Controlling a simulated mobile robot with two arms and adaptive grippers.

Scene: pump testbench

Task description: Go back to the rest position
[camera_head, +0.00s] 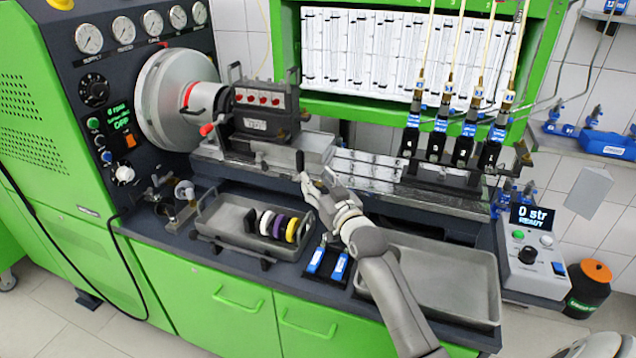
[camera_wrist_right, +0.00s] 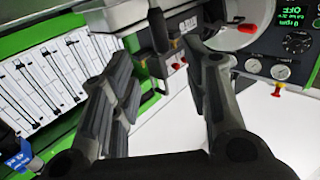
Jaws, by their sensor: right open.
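My right gripper (camera_head: 318,182) is in the middle of the head view, its arm coming in from the bottom right. It is above the bench, in front of the metal rail. In the right wrist view its two dark fingers (camera_wrist_right: 165,85) stand wide apart with nothing between them. My left gripper does not show in either view.
A grey tray (camera_head: 222,213) with several coloured rings stands left of my arm. A larger empty tray (camera_head: 462,262) is to its right. Two blue-marked items (camera_head: 328,263) lie between. The pump (camera_head: 262,108) and black-and-blue injectors (camera_head: 437,140) stand behind.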

